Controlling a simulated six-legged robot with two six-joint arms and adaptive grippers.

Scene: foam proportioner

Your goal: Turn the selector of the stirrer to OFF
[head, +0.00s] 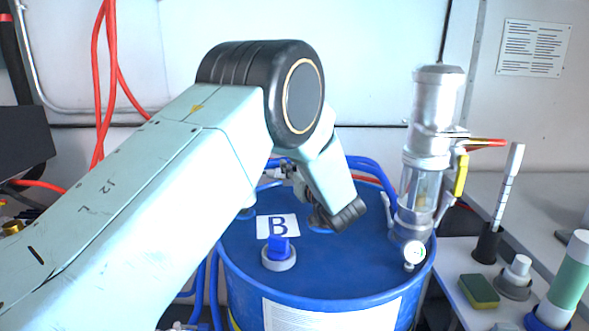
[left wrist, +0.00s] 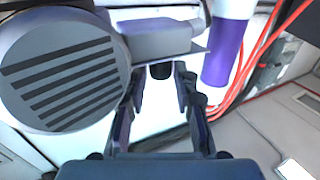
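In the left wrist view, the stirrer's motor (left wrist: 65,72) is a large round grey end with dark vent slots. A grey box (left wrist: 160,42) sits beside it. A small black knob (left wrist: 161,71), which looks like the selector, sticks out at the box's lower edge. My left gripper (left wrist: 160,78) is open, its two dark fingers on either side of the knob with gaps. The knob's setting and any OFF mark cannot be read. In the head view, my left arm hides the stirrer and most of the gripper. My right gripper is not in view.
A blue drum (head: 330,265) marked B stands below my arm, with a blue-capped bung (head: 279,252) on its lid. A purple cylinder (left wrist: 228,50) and red hoses (left wrist: 262,60) lie right of the gripper.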

